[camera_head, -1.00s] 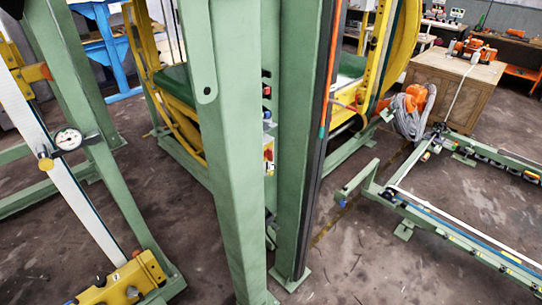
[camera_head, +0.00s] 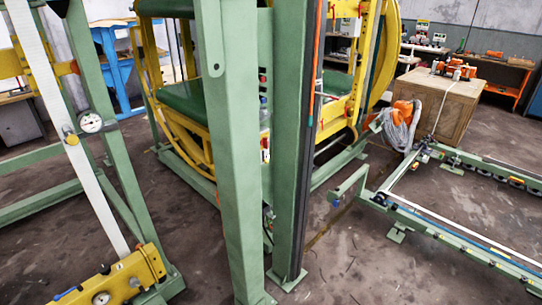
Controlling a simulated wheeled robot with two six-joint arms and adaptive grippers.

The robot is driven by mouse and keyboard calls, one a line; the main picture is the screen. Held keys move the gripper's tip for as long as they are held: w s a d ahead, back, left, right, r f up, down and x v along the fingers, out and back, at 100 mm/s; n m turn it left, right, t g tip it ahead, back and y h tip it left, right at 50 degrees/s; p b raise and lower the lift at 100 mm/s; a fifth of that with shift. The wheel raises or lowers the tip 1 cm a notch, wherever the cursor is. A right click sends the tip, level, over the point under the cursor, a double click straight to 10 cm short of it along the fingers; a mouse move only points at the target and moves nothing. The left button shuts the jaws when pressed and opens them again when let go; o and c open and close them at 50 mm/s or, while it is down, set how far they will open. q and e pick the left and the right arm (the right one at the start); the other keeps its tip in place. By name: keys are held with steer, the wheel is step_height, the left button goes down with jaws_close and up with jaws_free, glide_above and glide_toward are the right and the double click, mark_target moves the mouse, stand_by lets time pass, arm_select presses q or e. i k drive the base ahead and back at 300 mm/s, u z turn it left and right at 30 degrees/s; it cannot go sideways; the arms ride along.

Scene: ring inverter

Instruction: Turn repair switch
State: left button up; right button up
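Small controls show on the side of the green machine column (camera_head: 235,160) in the middle of the view. A small yellow and red part (camera_head: 265,150) sits low on it, and a few small buttons (camera_head: 263,82) sit above. They are narrow and seen edge-on, partly hidden by the column. I cannot tell which of them is the repair switch or how it is turned. Neither of my grippers is in view.
A second green post (camera_head: 291,150) stands close beside the column. The yellow ring machine (camera_head: 183,143) is behind them. A yellow-ended frame with a gauge (camera_head: 91,122) is at left. Low green rails (camera_head: 450,228) lie at right, before a wooden crate (camera_head: 432,108). Bare floor lies between.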

mark_target(264, 141)
steer(key=u, duration=0.65)
steer(key=i, duration=0.95)
steer(key=u, duration=0.3)
